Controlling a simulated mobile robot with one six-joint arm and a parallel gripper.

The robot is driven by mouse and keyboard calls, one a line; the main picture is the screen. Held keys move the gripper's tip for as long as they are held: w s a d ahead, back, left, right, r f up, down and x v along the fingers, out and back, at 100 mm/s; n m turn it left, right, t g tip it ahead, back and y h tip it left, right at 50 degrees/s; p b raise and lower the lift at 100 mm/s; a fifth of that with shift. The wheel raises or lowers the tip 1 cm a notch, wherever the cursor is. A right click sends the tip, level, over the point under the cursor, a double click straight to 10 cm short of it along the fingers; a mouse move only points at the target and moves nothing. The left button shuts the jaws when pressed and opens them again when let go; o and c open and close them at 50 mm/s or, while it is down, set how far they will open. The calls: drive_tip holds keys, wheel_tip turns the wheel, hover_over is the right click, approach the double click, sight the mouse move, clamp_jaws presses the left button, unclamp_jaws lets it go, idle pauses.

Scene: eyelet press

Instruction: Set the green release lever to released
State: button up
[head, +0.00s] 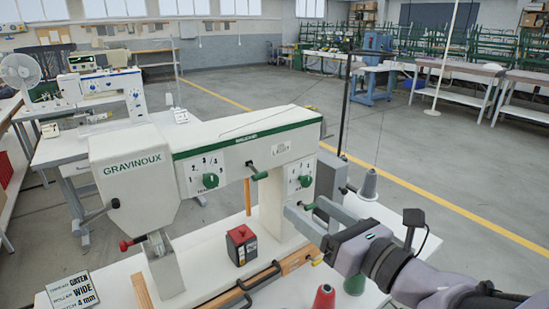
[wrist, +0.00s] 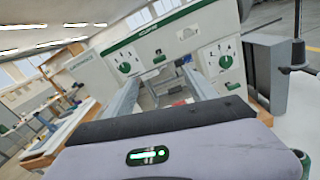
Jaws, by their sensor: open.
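The white sewing-type machine marked GRAVINOUX (head: 133,168) carries two green-tipped parts. A green-handled lever (head: 260,176) on a black pivot sticks out below the middle of its arm; it also shows in the wrist view (wrist: 187,59). A second small green handle (wrist: 232,86) sits low on the column, below a dial, just right of my right finger. I cannot tell which is the release lever, and no position label is readable. My gripper (head: 304,205) is open and empty in front of the column, with its fingers pointing at the machine (wrist: 163,73).
Green dials (head: 210,181) (head: 305,181) sit on the machine's front. A red-and-black box (head: 241,245) stands on the table under the arm. A red cone (head: 324,298), a black bent handle (head: 262,275) and a thread stand (head: 369,186) are close by. A label block (head: 75,292) lies front left.

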drive_tip(key=p, duration=1.2)
approach(262, 178)
drive_tip(key=w+a+r, duration=0.1)
drive_tip(key=w+r, duration=0.1)
drive_tip(key=x, duration=0.2)
drive_tip(key=f+b+x, duration=0.1)
drive_tip(key=x, duration=0.2)
drive_tip(key=b+x, duration=0.1)
drive_tip(key=x, duration=0.1)
drive_tip(key=shift+w+a+f, duration=0.1)
drive_tip(key=shift+a+f, duration=0.2)
drive_tip(key=shift+f, duration=0.05)
drive_tip(key=shift+w+a, duration=0.3)
drive_tip(key=shift+w, duration=0.1)
drive_tip(key=shift+c, duration=0.3)
drive_tip(key=c, duration=1.3)
drive_tip(key=f+b, duration=0.1)
drive_tip(key=b, duration=0.2)
drive_tip(key=shift+y, duration=0.3)
drive_tip(key=shift+t+b, duration=0.3)
drive_tip(key=shift+b, duration=0.4)
drive_tip(key=shift+r, duration=0.3)
drive_tip(key=o, duration=1.4)
drive_tip(key=shift+c, duration=0.2)
